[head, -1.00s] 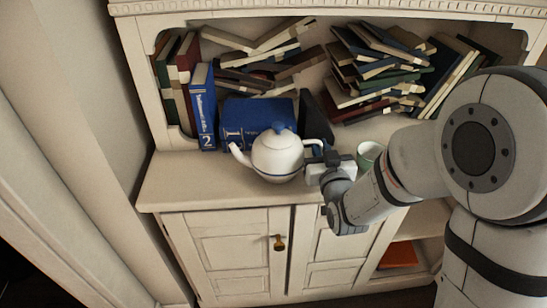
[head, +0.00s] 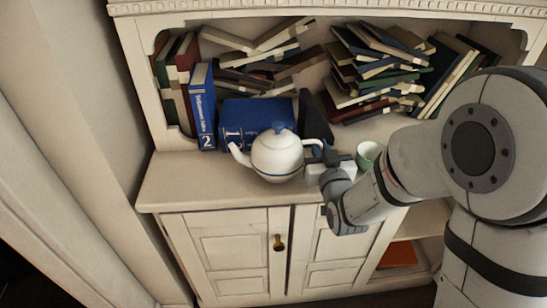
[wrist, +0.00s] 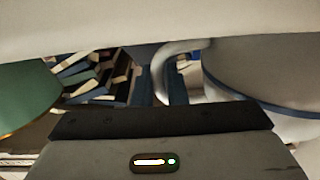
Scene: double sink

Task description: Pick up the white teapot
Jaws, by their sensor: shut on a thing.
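The white teapot (head: 277,158) has a blue lid knob and a blue band. It stands upright on the cabinet's counter, spout to the left and handle to the right. My gripper (head: 318,155) is at its right side, shut on the handle. In the wrist view the teapot (wrist: 265,75) fills the right side, and its curved handle runs to my dark fingers (wrist: 162,85). The exact finger contact is partly hidden. I cannot see any gap under the teapot.
A green cup (head: 367,154) stands just right of my gripper. A blue book (head: 255,118) lies behind the teapot, beside an upright blue book (head: 202,108). Piled books (head: 375,75) fill the shelf. The counter's left part (head: 185,180) is clear.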

